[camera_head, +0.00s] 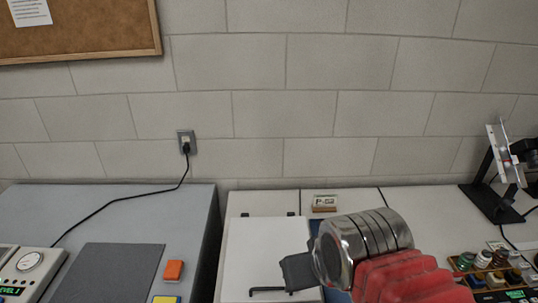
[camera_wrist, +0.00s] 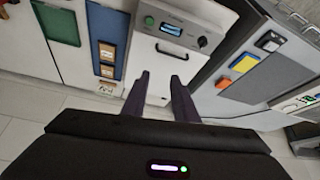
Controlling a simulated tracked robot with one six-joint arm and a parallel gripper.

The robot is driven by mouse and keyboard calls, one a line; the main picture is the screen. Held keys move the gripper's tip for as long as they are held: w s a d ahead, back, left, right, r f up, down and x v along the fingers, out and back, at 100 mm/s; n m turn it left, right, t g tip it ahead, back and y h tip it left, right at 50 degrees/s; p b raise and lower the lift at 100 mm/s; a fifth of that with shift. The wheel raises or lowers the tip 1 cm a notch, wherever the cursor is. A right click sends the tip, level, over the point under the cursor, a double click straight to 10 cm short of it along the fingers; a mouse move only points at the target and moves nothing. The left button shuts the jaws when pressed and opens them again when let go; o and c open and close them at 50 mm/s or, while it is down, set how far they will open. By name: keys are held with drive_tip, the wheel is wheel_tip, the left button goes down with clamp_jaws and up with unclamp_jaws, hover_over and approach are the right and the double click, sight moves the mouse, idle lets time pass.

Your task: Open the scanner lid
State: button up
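The scanner is a white box with a pale flat lid (camera_head: 262,250) in the head view; two small dark hinges sit at its far edge and a black bar handle (camera_head: 268,290) near its front. The lid lies flat and looks shut. In the wrist view the lid (camera_wrist: 160,62) shows between my fingers, with the handle (camera_wrist: 173,50) near the control panel (camera_wrist: 180,28), which has a green button, a lit display and a knob. My gripper (camera_wrist: 160,76) is open and empty, fingers apart above the lid. In the head view my gripper (camera_head: 290,272) covers the lid's right part; its fingertips are unclear.
Left of the scanner is a grey bench with a dark mat (camera_head: 115,272) and an orange block (camera_head: 173,270). Blue (camera_wrist: 107,40) and green (camera_wrist: 60,22) panels lie on its other side. A small sign (camera_head: 325,202) stands behind; a black stand (camera_head: 492,200) is far right.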

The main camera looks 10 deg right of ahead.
drive_tip(key=w+r+m+g, duration=0.1)
drive_tip(key=w+r+m, duration=0.9)
drive_tip(key=w, duration=0.3)
drive_tip(key=w+r+m+g, duration=0.1)
drive_tip(key=w+r+m, duration=0.9)
drive_tip(key=w, duration=0.4)
drive_tip(key=shift+w+r+g+h, duration=0.3)
drive_tip(key=shift+r, duration=0.1)
drive_tip(key=shift+a, duration=0.1)
drive_tip(key=x, duration=1.4)
drive_tip(key=shift+c, duration=0.4)
drive_tip(key=shift+r, duration=0.1)
clamp_jaws()
